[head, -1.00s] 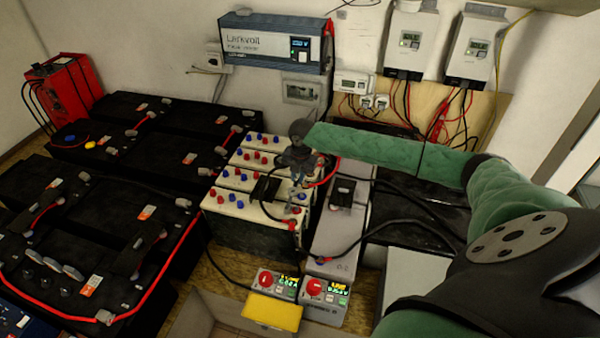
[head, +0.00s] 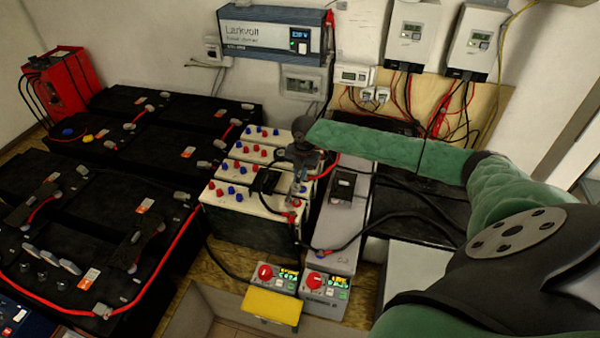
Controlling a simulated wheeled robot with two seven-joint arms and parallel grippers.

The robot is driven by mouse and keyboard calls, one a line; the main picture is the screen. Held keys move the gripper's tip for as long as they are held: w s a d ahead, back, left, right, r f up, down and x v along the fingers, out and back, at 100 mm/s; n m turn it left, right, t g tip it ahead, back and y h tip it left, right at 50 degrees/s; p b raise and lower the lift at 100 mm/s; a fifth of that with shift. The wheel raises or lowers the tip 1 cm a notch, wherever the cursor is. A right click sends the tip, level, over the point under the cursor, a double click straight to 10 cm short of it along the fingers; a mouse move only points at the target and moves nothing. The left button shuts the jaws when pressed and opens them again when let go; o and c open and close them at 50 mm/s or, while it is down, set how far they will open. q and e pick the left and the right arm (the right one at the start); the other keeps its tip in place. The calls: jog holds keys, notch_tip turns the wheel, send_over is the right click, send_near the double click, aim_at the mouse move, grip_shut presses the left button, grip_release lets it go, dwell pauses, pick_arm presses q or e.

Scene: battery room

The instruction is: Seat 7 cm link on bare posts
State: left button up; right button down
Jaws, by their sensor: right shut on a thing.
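My right gripper (head: 298,188) points down over the right end of the cream-topped batteries (head: 240,195), which carry red and blue caps. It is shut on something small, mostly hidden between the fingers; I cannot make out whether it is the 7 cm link. Several grey metal links (head: 47,258) lie on the black battery (head: 110,270) at the left. The bare posts under the gripper are too small and covered to tell apart. My left gripper is out of view.
A grey narrow case (head: 338,222) stands right of the cream-topped batteries, with black cables looping over it. A red charger (head: 62,85) is at the back left.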

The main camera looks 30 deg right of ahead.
jog(key=shift+f+b, duration=0.55)
jog(key=shift+f, duration=1.05)
jog(key=shift+f+b, duration=0.3)
jog(key=shift+f, duration=0.25)
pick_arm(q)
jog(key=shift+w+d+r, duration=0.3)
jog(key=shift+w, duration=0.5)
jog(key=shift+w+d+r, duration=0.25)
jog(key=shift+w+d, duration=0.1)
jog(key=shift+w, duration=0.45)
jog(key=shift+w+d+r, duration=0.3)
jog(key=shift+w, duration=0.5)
pick_arm(e)
jog(key=shift+f, duration=0.4)
pick_arm(q)
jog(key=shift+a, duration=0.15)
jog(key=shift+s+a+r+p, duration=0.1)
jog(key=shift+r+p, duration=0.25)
jog(key=shift+p, duration=0.05)
pick_arm(e)
jog(key=shift+d+r, duration=0.1)
